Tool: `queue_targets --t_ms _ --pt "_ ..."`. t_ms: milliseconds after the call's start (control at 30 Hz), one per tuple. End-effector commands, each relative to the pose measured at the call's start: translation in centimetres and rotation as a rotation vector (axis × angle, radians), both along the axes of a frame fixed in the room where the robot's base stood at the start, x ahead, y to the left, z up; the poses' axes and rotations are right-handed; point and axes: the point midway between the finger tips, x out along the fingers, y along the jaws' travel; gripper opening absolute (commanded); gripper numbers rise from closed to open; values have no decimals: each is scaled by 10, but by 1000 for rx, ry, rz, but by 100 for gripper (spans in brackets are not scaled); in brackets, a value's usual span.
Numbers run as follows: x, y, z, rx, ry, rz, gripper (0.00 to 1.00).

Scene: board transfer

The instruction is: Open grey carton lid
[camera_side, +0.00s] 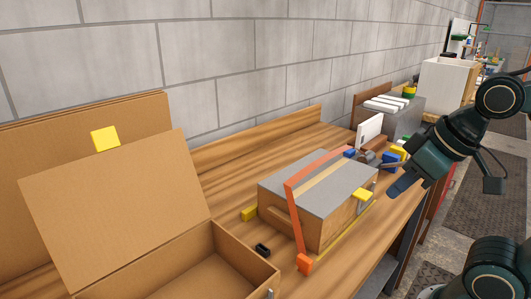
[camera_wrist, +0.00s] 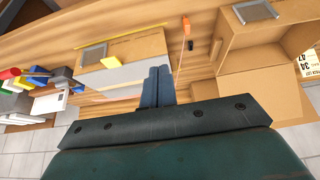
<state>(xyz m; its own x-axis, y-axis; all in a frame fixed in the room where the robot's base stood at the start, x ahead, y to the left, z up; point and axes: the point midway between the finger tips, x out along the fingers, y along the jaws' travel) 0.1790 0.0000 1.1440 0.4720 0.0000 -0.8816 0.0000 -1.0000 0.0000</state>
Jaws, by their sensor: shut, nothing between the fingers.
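The grey carton (camera_side: 315,197) sits on the wooden bench in the middle of the side view, a cardboard box with a flat grey lid (camera_side: 340,181) lying shut on top. A yellow tab (camera_side: 362,194) sticks out at the lid's front edge. An orange strip (camera_side: 296,215) runs along the lid's left side and down to the bench. In the wrist view the carton (camera_wrist: 140,46) lies left of and beyond the fingers. My gripper (camera_side: 398,188) is right of the carton, apart from it. Its fingers (camera_wrist: 158,72) are together and empty.
A cardboard box (camera_side: 215,262) stands open at the left, its flap (camera_side: 115,208) raised with a yellow tab (camera_side: 105,138). A small black piece (camera_side: 262,250) lies between the boxes. Blue and yellow blocks (camera_side: 393,158) and a grey box (camera_side: 395,112) stand behind my gripper. A block wall closes the back.

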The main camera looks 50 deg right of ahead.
Motion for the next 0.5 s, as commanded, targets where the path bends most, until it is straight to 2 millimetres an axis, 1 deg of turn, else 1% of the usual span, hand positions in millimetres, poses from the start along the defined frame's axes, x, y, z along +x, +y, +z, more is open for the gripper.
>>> queue_targets --t_ms 67,100,167,300,367,400,500 --pt "0 0 0 0 0 0 0" --pt "0 0 0 0 0 0 2" --pt "0 0 0 0 0 0 14" --pt "3 -2 0 -4 8 -2 41" --pt "6 -4 0 -8 16 -3 53" --pt "8 -5 0 -10 23 -5 55" --pt "16 -11 -2 -20 49 -9 55"
